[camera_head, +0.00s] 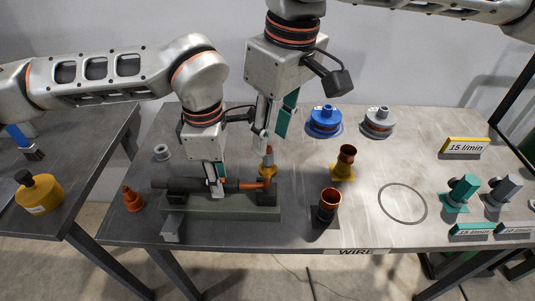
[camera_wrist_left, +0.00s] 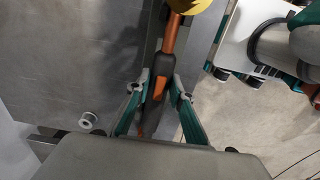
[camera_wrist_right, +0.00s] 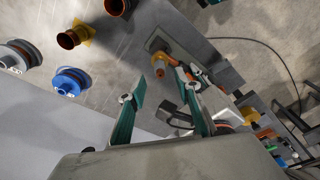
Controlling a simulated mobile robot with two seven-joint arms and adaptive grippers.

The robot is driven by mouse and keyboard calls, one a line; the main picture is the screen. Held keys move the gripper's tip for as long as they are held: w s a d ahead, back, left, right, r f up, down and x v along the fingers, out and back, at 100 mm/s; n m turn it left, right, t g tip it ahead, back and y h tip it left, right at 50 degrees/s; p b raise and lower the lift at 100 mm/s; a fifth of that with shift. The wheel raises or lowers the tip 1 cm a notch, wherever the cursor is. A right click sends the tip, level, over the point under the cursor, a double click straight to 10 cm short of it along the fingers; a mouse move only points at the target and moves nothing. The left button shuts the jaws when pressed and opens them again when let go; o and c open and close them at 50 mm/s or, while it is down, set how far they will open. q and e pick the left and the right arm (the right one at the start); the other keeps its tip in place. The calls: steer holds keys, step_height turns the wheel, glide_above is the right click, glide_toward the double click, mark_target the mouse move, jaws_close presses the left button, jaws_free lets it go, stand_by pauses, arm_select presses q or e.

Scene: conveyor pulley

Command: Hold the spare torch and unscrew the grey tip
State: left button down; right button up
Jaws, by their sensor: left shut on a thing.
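The spare torch lies across a grey-green stand (camera_head: 225,212), with a dark handle and an orange neck (camera_head: 250,185); its handle also shows in the left wrist view (camera_wrist_left: 157,87). Its head points up through a yellow ring, with an orange nozzle (camera_head: 268,158). My left gripper (camera_head: 216,191) is shut on the torch handle. My right gripper (camera_head: 270,136) is open just above the nozzle, its fingers apart in the right wrist view (camera_wrist_right: 163,88).
An orange cone (camera_head: 132,201) and a grey ring (camera_head: 162,152) stand left of the stand. Copper cups (camera_head: 345,165) (camera_head: 329,204) stand to its right. Blue (camera_head: 324,122) and grey (camera_head: 378,123) spools stand behind. The marked circle (camera_head: 402,204) on the table is empty.

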mark_target(270, 147)
steer(key=shift+w+a+f, duration=0.15)
steer(key=shift+f, duration=1.25)
steer(key=shift+w+a+f, duration=0.15)
steer(key=shift+f, duration=1.25)
jaws_close()
